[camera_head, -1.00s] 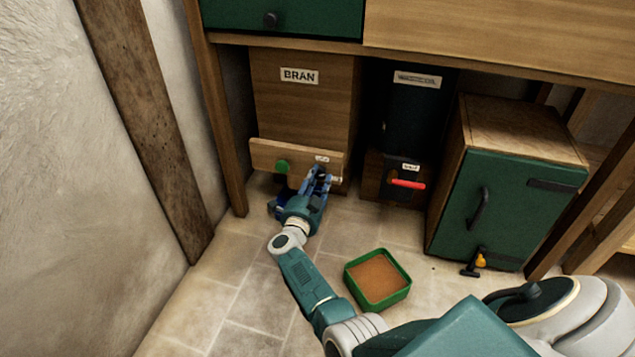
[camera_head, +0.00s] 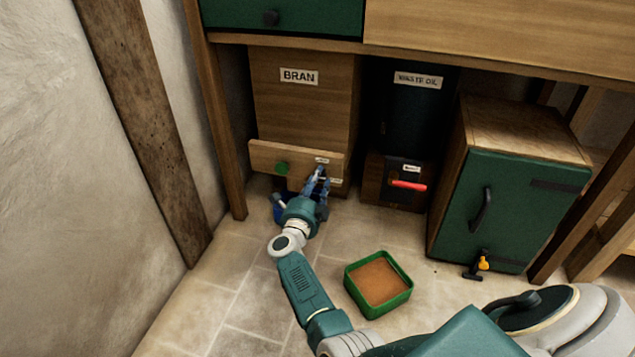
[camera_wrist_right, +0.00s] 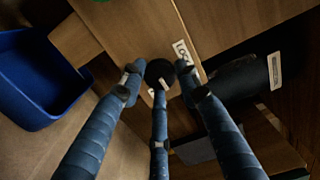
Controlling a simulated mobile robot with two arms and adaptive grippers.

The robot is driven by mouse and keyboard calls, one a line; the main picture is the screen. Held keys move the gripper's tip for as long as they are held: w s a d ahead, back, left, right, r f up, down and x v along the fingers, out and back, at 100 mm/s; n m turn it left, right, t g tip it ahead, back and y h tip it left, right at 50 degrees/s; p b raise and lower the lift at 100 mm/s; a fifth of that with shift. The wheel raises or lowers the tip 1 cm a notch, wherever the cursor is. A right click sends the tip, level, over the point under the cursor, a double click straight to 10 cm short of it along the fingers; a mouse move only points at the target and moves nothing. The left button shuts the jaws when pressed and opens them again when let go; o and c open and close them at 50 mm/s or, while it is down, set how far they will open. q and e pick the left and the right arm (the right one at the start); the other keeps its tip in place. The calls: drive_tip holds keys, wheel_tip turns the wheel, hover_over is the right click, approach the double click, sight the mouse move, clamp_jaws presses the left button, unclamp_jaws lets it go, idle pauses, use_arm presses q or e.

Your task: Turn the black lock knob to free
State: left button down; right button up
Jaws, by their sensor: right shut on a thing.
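The black lock knob (camera_wrist_right: 158,72) sits on the wooden front board (camera_head: 262,160) of the BRAN bin, beside a small white label (camera_wrist_right: 181,51). My right gripper (camera_head: 318,184) is at the right end of that board and hides most of the knob in the head view. In the right wrist view its blue fingers (camera_wrist_right: 160,88) are closed around the knob. The knob's exact turn position is hard to read. My left gripper is not in view.
A blue bin (camera_wrist_right: 35,80) stands on the floor below the board. The waste oil unit with a red lever (camera_head: 408,186) is to the right, then a green-doored cabinet (camera_head: 510,205). A green tray of brown material (camera_head: 378,281) lies on the floor near my arm.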

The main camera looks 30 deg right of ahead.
drive_tip(key=shift+s+d+f, duration=0.15)
drive_tip(key=shift+s+d, duration=0.1)
drive_tip(key=shift+d, duration=0.05)
drive_tip(key=o, duration=1.1)
drive_tip(key=shift+s, duration=0.1)
drive_tip(key=shift+o, duration=0.2)
drive_tip(key=shift+a, duration=0.1)
